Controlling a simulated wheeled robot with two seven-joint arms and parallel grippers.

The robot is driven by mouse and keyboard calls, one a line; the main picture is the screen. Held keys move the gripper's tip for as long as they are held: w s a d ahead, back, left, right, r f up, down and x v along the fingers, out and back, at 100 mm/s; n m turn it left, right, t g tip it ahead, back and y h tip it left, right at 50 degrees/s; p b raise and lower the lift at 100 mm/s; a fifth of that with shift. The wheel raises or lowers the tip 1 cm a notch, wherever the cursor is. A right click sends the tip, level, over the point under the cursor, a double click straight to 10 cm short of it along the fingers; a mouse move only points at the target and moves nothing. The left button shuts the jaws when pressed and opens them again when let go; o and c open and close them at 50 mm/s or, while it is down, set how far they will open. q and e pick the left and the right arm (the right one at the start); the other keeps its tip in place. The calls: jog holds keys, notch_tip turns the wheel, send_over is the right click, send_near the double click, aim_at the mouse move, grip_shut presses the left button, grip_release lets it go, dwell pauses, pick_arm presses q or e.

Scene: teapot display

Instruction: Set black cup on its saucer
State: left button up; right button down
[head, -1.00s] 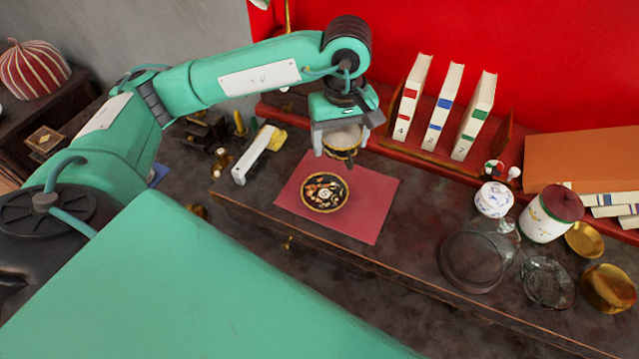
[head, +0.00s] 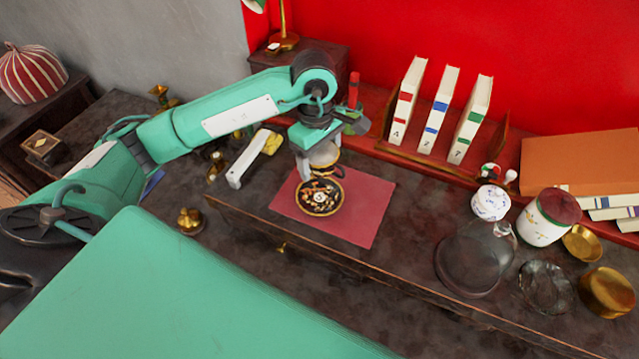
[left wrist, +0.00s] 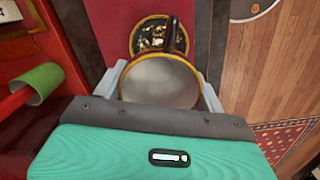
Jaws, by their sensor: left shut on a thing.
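The black cup with a gold rim and pale inside (left wrist: 160,82) is between the fingers of my left gripper (head: 318,164), which is shut on it. In the head view the cup (head: 325,155) is partly hidden by the gripper and looks upright. The dark saucer with a gold rim and floral pattern (head: 320,197) lies on the red mat, just in front of the cup. In the left wrist view the saucer (left wrist: 148,36) shows beyond the cup's rim and dark handle. I cannot tell whether cup and saucer touch. My right gripper is not in view.
The red mat (head: 370,212) has bare room right of the saucer. A white-and-yellow object (head: 245,165) lies left of it. Books (head: 435,110) stand in a rack behind. A glass dome (head: 472,262), jar (head: 548,222) and brass bowls (head: 608,290) stand at right.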

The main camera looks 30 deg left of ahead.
pick_arm(q)
notch_tip(320, 180, down, 10)
jog(key=shift+f+p, duration=0.15)
jog(key=shift+p, duration=0.75)
